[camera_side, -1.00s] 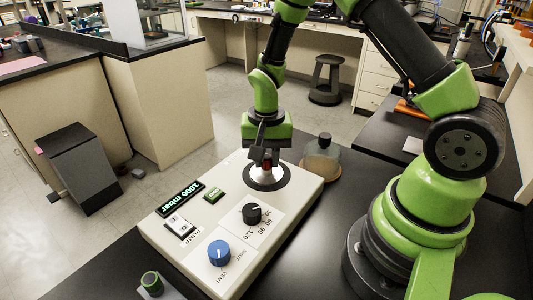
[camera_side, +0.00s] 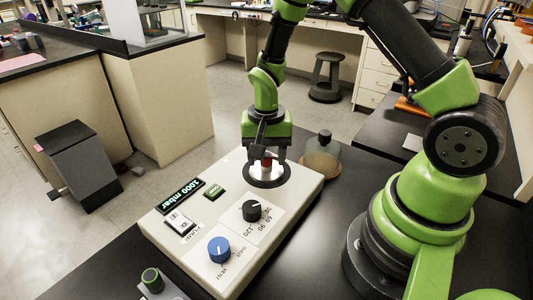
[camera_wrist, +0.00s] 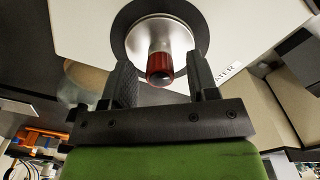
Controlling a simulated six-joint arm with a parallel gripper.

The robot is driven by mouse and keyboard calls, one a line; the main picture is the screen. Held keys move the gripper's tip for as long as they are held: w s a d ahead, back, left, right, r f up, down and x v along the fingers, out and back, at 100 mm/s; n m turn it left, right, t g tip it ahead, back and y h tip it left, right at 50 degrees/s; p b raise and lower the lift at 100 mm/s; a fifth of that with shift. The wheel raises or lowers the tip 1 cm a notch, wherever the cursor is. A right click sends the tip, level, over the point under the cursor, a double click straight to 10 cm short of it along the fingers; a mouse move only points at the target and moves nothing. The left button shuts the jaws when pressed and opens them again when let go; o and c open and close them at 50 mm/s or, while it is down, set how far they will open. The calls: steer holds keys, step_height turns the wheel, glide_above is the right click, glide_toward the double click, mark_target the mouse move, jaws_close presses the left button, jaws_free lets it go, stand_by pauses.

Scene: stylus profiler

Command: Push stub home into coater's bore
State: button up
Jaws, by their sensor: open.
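The coater (camera_side: 183,258) is a white box with a black ring and a pale metal stage (camera_side: 281,174) at its far end. The stub (camera_wrist: 159,66) is a small red cylinder. It stands up from the middle of the metal stage (camera_wrist: 142,35), and how deep it sits in the bore cannot be told. My gripper (camera_side: 266,158) is right above the stage, pointing down. In the wrist view its two dark fingers (camera_wrist: 162,80) are apart, one on each side of the stub, with gaps showing between them and it.
The coater's top carries a blue knob (camera_side: 219,250), a black knob (camera_side: 252,211), a display reading 1000 mbar (camera_side: 180,197) and a switch (camera_side: 180,223). A glass dome (camera_side: 322,158) stands just behind the coater on the right. A green-topped item (camera_side: 152,281) is at the front left.

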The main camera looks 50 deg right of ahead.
mark_target(267, 155)
steer(key=shift+r, duration=3.55)
step_height(267, 155, up, 9)
steer(key=s+a+r+n+t+y, duration=0.1)
steer(key=s+a+r+n+t, duration=0.2)
steer(key=s, duration=0.4)
steer(key=s+a+r+n+t+y, duration=0.1)
steer(key=s+a+r+n+t, duration=0.1)
steer(key=s, duration=0.6)
step_height(267, 155, up, 3)
steer(key=shift+a+r+n+t, duration=0.2)
steer(key=shift+a+n+t, duration=0.2)
steer(key=shift+n+t, duration=0.55)
